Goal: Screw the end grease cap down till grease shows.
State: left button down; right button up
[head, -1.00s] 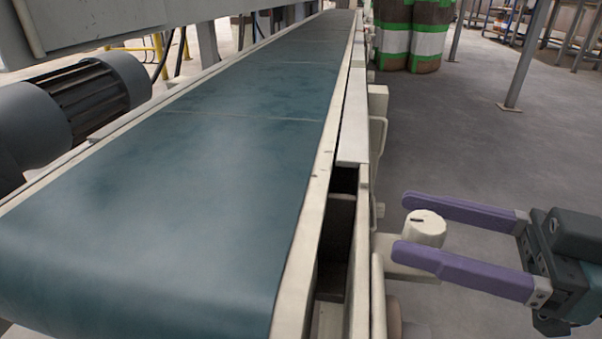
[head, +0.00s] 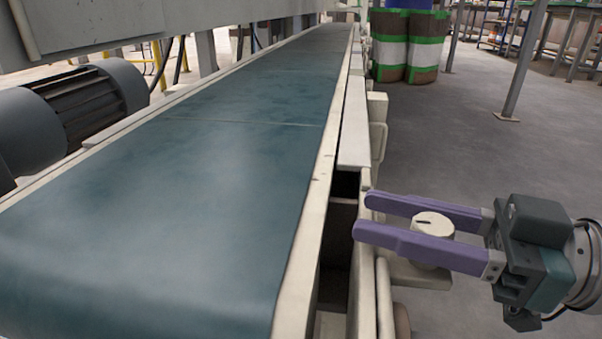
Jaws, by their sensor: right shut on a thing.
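The end grease cap (head: 432,222) is a round cream knob with a dark slot on top. It sits on a cream bracket (head: 420,273) at the right side of the conveyor's near end. My right gripper (head: 362,214) comes in from the right with two purple fingers. The fingers lie on either side of the cap and are shut on it, with their tips reaching past it to the conveyor frame. The near finger hides part of the cap's lower side. No grease can be made out. My left gripper is not in view.
The conveyor's blue-green belt (head: 200,190) fills the left and middle. Its cream side rail (head: 308,225) runs close to the finger tips, and a handle (head: 379,142) sticks out farther along. A grey motor (head: 80,100) is at left. Open floor (head: 470,140) lies at right.

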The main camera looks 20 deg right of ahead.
grip_shut()
jog(key=m+t+h+p, duration=0.1)
jog(key=m+h+p, duration=0.1)
jog(key=h+p, duration=0.1)
jog(key=d+m+t+h+p, duration=0.1)
jog(key=m+t+h+p, duration=0.1)
jog(key=m+h+p, duration=0.1)
jog(key=w+m+t+h+p, duration=0.1)
jog(key=m+t+h+p, duration=0.1)
jog(key=h+p, duration=0.2)
jog(key=shift+d+r+m+h, duration=0.15)
jog(key=shift+d+m+h, duration=0.2)
jog(key=shift+m+h, duration=0.05)
jog(key=shift+d+m+h+p, duration=0.3)
jog(key=shift+m+h, duration=0.4)
jog(key=shift+h, duration=0.4)
jog(key=shift+d+m+h+p, duration=0.15)
jog(key=shift+m+h+p, duration=0.1)
jog(key=shift+m+h, duration=0.65)
jog(key=shift+h, duration=0.4)
jog(key=o, duration=0.8)
grip_release()
jog(key=shift+s, duration=0.1)
